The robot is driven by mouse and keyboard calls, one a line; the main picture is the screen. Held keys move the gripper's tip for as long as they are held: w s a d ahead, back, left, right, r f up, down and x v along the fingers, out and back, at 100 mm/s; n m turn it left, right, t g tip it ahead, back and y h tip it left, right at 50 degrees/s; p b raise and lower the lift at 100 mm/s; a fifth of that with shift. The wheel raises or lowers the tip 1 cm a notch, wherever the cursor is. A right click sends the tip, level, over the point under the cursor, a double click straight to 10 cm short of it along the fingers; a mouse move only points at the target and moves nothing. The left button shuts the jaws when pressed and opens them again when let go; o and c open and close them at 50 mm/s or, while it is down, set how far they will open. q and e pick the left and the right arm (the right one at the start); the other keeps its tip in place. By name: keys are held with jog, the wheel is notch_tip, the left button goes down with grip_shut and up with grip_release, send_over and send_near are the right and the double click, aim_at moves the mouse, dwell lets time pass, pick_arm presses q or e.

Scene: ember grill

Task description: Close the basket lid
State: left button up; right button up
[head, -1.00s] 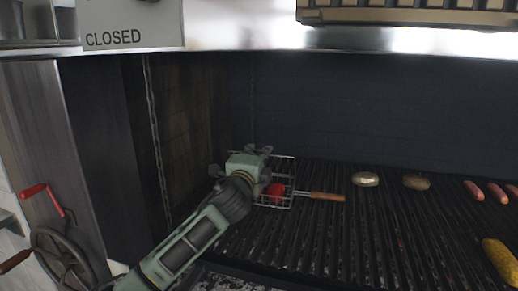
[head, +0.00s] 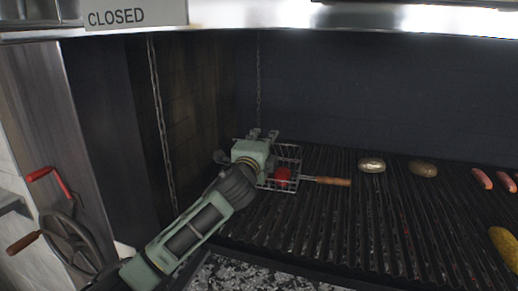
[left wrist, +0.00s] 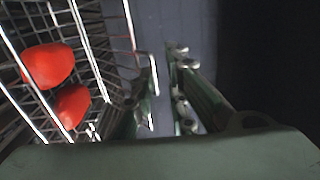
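A wire grill basket (head: 291,153) with a wooden handle (head: 333,181) rests on the grate at the left, handle pointing right. Red food (head: 282,174) lies inside; the left wrist view shows two red pieces (left wrist: 48,65) behind the bright wires. My left gripper (head: 263,134) is at the basket's left rear side. In the left wrist view its two fingers (left wrist: 160,100) are apart, with a wire loop (left wrist: 152,75) near the gap. I cannot tell whether they touch it. The lid is hard to tell from the basket's mesh. My right gripper is not in view.
Two potatoes (head: 372,164), sausages (head: 482,178) and a yellow corn cob (head: 504,246) lie on the grate (head: 330,225) to the right. A hanging chain (head: 163,130) and a hand wheel (head: 70,243) are at the left. The grate's middle is clear.

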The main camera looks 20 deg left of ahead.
pick_arm(q)
jog(key=s, duration=1.1)
jog(key=shift+s+d+f, duration=0.15)
jog(key=shift+d+f, duration=0.1)
jog(key=shift+f, duration=0.15)
